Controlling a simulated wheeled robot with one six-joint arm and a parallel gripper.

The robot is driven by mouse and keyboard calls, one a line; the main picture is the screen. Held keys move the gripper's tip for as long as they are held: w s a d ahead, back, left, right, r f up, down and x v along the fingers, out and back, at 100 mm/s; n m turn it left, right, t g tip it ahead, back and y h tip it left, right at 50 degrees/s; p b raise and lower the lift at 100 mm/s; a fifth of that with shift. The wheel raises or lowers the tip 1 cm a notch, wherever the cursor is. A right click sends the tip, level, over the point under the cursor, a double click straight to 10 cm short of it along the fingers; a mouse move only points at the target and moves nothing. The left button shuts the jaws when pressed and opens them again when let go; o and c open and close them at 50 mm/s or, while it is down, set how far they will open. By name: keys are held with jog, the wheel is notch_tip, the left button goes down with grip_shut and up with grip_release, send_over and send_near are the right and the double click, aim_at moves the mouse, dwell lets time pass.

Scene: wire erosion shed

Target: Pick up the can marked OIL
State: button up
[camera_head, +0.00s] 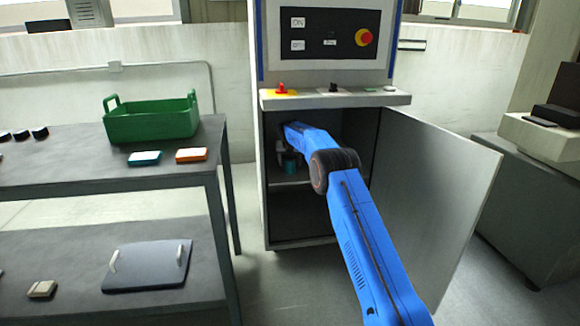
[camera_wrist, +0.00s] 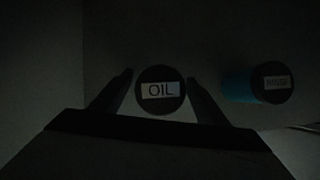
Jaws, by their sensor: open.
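The can marked OIL (camera_wrist: 160,104) shows in the wrist view as a dark round end with a white label reading OIL. My gripper (camera_wrist: 159,78) is open, with one finger on each side of this can. I cannot tell whether the fingers touch it. In the head view my gripper (camera_head: 281,152) reaches into the open cabinet, partly hidden by my arm and the shade. I cannot make out the OIL can there.
A table with a green basket (camera_head: 152,120) stands at left.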

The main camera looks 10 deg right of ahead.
aim_at(290, 165)
jog(key=shift+x, duration=1.5)
jog(key=shift+c, duration=0.6)
jog(key=c, duration=1.1)
jog(key=shift+c, duration=0.2)
